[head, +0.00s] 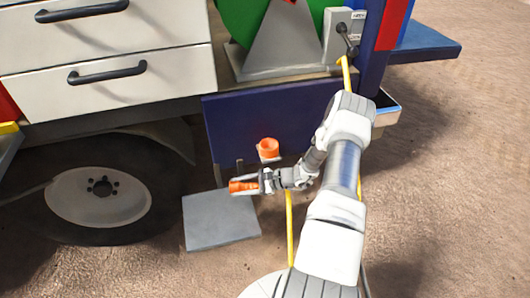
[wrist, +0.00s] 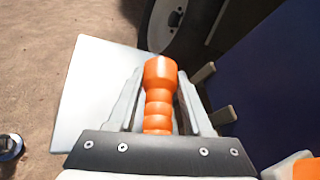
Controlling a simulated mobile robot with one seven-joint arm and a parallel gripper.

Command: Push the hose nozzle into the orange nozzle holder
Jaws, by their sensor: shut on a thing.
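The orange hose nozzle (head: 243,187) is held in my gripper (head: 262,184) and points left in the head view. In the wrist view the nozzle (wrist: 159,90) stands between the two fingers of my gripper (wrist: 160,100), which are shut on it. The orange nozzle holder (head: 268,149) is a round cup on the dark blue panel, behind and slightly right of the nozzle and apart from it. In the wrist view an orange part, likely the holder (wrist: 307,168), shows at the lower right corner, mostly cut off.
A grey plate (head: 220,220) lies below the nozzle, with a wheel (head: 100,190) to its left. The blue panel (head: 240,125) stands behind my gripper. A yellow hose (head: 290,230) hangs beside my arm. White drawers (head: 110,80) are at upper left. Open ground lies right.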

